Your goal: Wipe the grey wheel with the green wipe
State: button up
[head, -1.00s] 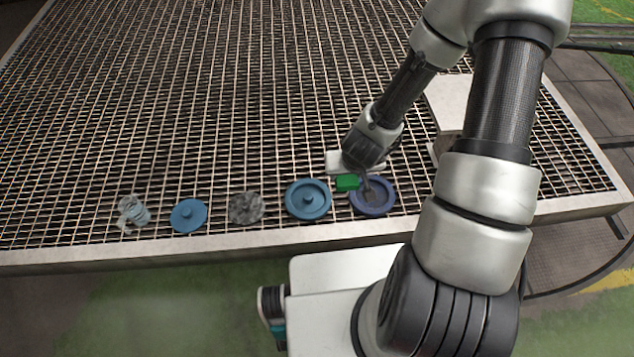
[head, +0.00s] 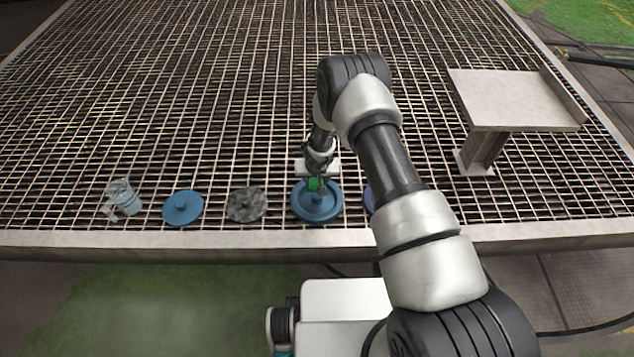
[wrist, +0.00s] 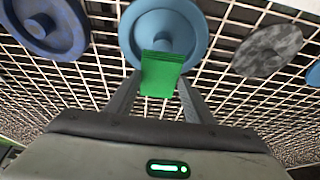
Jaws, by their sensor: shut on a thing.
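My gripper (wrist: 160,95) is shut on the green wipe (wrist: 162,73), which juts out from between the fingertips. In the head view the green wipe (head: 314,184) shows over the far part of a blue wheel (head: 325,212) with a raised hub. In the wrist view the wipe overlaps this blue wheel (wrist: 140,18) near its hub; I cannot tell whether they touch. The grey wheel (head: 247,205), mottled and dark, lies flat just left of that blue wheel. In the wrist view the grey wheel (wrist: 267,50) is right of my gripper, apart from it.
A darker blue wheel (wrist: 48,25) is on the other side, mostly behind my arm in the head view. A raised plate (head: 512,98) stands at right. The grating behind is clear.

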jog(key=shift+f+b, duration=3.35)
jog(key=shift+b, duration=0.2)
jog(key=shift+f, duration=0.6)
